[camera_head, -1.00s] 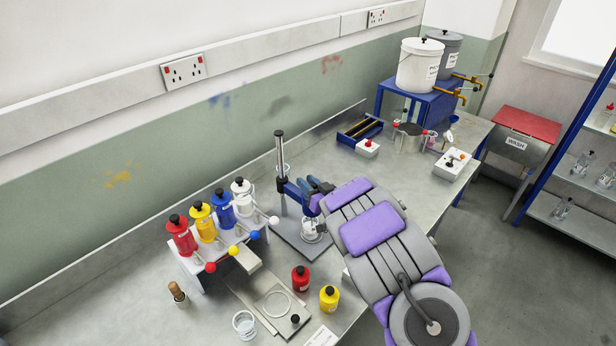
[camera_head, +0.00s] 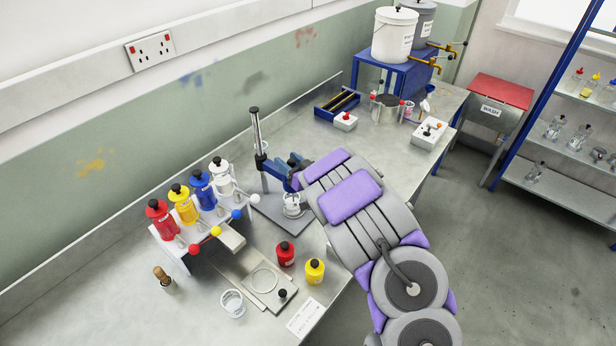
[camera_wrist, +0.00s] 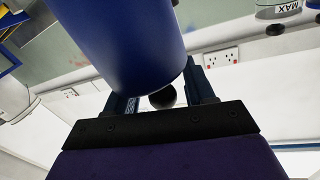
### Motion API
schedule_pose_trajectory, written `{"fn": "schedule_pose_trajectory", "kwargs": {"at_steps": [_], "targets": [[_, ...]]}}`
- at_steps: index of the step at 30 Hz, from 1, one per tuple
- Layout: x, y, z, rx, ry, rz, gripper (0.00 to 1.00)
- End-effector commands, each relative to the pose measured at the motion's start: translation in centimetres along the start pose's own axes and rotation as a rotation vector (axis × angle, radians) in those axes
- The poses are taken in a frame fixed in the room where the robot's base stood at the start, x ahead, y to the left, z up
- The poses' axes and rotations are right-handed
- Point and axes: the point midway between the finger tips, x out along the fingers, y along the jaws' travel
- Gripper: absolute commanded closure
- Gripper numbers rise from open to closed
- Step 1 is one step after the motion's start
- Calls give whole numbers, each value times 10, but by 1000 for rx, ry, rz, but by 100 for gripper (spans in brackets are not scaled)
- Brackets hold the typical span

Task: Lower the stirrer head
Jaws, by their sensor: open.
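The stirrer has an upright column (camera_head: 256,130) on a flat grey base plate (camera_head: 270,216). Its blue stirrer head (camera_head: 277,175) sits part-way down the column, partly hidden by my arm. A clear beaker (camera_head: 291,206) with pale contents stands on the plate below the head. My gripper (camera_head: 296,164) is at the head's right side. In the wrist view a large blue cylinder, seemingly the head's body (camera_wrist: 120,45), fills the upper middle in front of my gripper (camera_wrist: 162,92). The fingers are apart, with a black round knob (camera_wrist: 163,97) showing between them. Contact cannot be told.
Several coloured bottles in a dispenser rack (camera_head: 205,225) stand left of the stirrer. A red bottle (camera_head: 285,254) and a yellow bottle (camera_head: 314,271) stand in front. A blue tray (camera_head: 338,103) and a control box (camera_head: 429,131) lie farther back. Open floor is at right.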

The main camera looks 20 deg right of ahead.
Motion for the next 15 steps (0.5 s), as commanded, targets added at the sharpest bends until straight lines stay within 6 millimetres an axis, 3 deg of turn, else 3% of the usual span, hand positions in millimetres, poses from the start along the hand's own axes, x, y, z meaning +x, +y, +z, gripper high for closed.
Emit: {"fn": "schedule_pose_trajectory", "kwargs": {"at_steps": [15], "targets": [[-96,2,0,-1,-4,5,46]]}}
